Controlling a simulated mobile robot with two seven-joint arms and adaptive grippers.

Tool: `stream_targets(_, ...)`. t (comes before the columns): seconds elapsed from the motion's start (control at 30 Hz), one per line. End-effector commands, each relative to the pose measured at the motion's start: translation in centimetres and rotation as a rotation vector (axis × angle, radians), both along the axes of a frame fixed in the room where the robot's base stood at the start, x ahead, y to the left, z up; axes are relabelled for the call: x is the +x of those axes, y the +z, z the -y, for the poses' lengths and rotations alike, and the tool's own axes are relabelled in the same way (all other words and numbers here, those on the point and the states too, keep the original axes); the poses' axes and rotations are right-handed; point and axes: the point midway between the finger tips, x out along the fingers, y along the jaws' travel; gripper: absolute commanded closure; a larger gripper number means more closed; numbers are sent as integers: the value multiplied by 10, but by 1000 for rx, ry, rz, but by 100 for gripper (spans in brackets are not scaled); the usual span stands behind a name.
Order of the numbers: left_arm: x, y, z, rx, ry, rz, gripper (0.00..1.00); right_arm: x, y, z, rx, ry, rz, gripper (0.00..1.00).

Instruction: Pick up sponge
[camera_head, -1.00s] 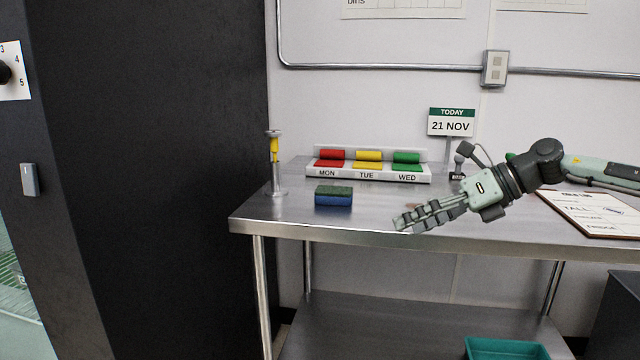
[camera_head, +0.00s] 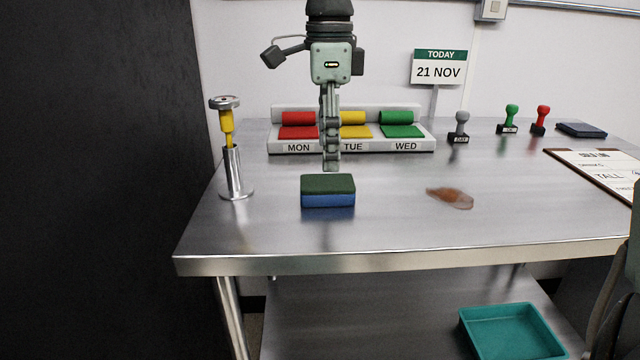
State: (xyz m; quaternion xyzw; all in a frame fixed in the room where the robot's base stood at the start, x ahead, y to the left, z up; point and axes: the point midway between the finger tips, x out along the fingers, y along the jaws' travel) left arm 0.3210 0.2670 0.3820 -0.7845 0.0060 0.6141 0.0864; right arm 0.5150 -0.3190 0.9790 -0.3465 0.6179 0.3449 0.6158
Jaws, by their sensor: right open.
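The sponge (camera_head: 328,191) lies on the steel table (camera_head: 380,232), near its left front part. It has a dark green top and a blue lower layer. My right gripper (camera_head: 331,168) points straight down above and slightly behind the sponge, apart from it as far as I can tell. It is seen edge-on, so its fingers overlap in the picture; it is open and holds nothing.
A day-label holder (camera_head: 350,147) with red, yellow and green rolls is behind. A brown stain (camera_head: 450,197) lies to the right. Stamps (camera_head: 509,120) and a clipboard (camera_head: 600,172) are further right.

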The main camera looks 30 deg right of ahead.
Motion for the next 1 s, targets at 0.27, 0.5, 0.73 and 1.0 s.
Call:
stream_targets(0.27,-10,-18,-3,8,-11,-19,52,1,-38,0,4,0,-3,24)
stream_targets(0.5,-14,-27,-4,13,-18,-23,52,2,-59,0,3,-2,2,24)
stream_targets(0.73,-14,-27,-4,13,-18,-23,52,2,-60,0,3,-2,2,29)
stream_targets(1.0,-14,-27,-4,12,-18,-23,52,2,-59,0,3,-2,2,59)
